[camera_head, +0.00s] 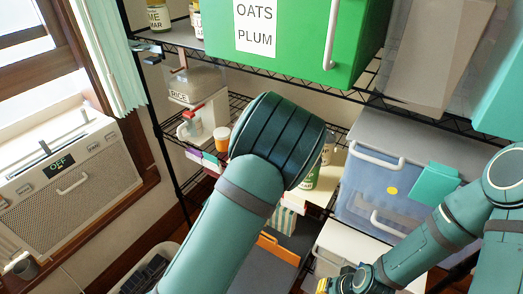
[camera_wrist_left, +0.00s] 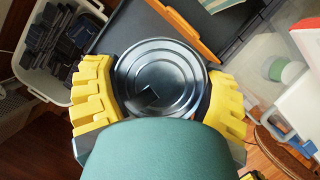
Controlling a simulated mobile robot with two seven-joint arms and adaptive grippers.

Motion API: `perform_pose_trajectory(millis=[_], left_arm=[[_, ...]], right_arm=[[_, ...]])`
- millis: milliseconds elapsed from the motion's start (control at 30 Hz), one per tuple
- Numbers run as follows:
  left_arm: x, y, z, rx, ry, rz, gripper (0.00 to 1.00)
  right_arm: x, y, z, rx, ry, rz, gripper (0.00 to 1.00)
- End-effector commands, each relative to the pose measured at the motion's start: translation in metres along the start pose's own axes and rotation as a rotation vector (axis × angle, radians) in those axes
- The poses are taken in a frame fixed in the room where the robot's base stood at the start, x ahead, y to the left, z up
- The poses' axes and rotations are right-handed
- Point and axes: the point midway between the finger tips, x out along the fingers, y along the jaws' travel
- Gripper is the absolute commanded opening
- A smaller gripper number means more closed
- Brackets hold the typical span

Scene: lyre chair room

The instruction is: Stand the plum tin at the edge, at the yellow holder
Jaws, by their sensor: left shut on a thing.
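My left gripper (camera_wrist_left: 162,95) has its yellow fingers closed around a round tin (camera_wrist_left: 158,72). In the left wrist view I see its ringed grey metal lid end-on; its side and any label are hidden, so I cannot tell if it is the plum tin. My own teal arm hides the left gripper in the head view. My right gripper (camera_head: 324,285) shows small at the bottom edge of the head view, too cut off to judge its fingers.
A dark tray with an orange handle (camera_wrist_left: 190,35) lies just beyond the tin. A pale crate (camera_wrist_left: 30,70) of dark items stands left of it. A green bin (camera_head: 290,45) labelled OATS and PLUM sits on the wire shelf above; a clear lidded box (camera_head: 365,190) stands right.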

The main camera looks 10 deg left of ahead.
Motion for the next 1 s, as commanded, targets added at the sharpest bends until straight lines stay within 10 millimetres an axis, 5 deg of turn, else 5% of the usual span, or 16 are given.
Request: perform_pose_trajectory(millis=[33,300,1000], left_arm=[[-0.019,-0.003,0.013,0.012,-0.005,-0.012,0.32],[-0.07,-0.006,0.048,0.067,-0.004,-0.035,0.32],[-0.153,0.002,0.101,0.141,0.001,-0.059,0.32]], right_arm=[[-0.008,-0.003,-0.002,0.001,0.003,0.0,0.0],[-0.023,-0.008,-0.007,0.004,0.011,0.0,0.0],[-0.046,-0.017,-0.013,0.009,0.023,0.0,0.0]])
